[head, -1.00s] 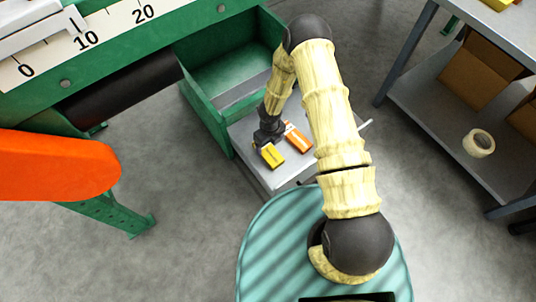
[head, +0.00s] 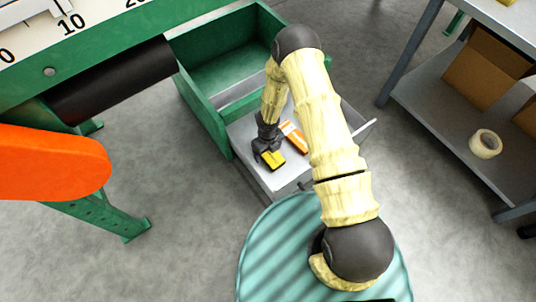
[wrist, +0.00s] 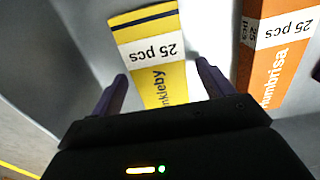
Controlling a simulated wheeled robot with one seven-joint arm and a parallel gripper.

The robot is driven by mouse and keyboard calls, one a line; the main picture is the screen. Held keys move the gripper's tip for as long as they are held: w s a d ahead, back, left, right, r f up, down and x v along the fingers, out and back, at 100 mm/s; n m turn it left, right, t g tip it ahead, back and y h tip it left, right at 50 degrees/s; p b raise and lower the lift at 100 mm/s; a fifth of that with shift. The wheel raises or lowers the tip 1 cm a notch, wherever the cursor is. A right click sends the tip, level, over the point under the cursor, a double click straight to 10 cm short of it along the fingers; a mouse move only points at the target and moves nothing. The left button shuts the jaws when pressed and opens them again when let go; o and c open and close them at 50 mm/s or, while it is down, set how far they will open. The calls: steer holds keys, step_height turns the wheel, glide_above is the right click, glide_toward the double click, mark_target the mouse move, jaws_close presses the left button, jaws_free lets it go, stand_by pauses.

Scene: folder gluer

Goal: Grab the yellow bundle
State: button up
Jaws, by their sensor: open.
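The yellow bundle (head: 273,160) lies on the grey tray surface at the front of the green machine. In the wrist view the yellow bundle (wrist: 150,50) has a white band reading "25 pcs" and lies between my two fingers. My gripper (head: 262,153) is open and low at the bundle; in the wrist view its dark purple fingertips (wrist: 160,72) stand on either side of it, with no clear contact. An orange bundle (head: 293,138) lies right beside it; in the wrist view the orange bundle (wrist: 270,50) is just right of the right finger.
The grey tray (head: 240,133) has a raised edge on the right. The green bin (head: 208,110) stands behind it. An orange machine part (head: 50,165) is at the left. A shelf (head: 430,95) with cardboard boxes and a tape roll (head: 485,144) is at the right.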

steer(key=shift+c, duration=0.2)
steer(key=c, duration=1.1)
steer(key=shift+r, duration=0.1)
steer(key=shift+d+r+p, duration=0.15)
steer(key=shift+r+p, duration=0.25)
steer(key=shift+p, duration=0.35)
step_height(320, 180, up, 11)
steer(key=p, duration=0.7)
steer(key=w+d+p, duration=0.2)
steer(key=w+d, duration=0.2)
steer(key=d, duration=0.1)
steer(key=w+d+p, duration=0.2)
steer(key=w+d, duration=0.2)
steer(key=d, duration=0.1)
steer(key=w+d+p, duration=0.1)
steer(key=w+d, duration=0.2)
steer(key=d, duration=0.2)
steer(key=shift+w+d+f+p, duration=0.25)
steer(key=shift+w+d+p, duration=0.15)
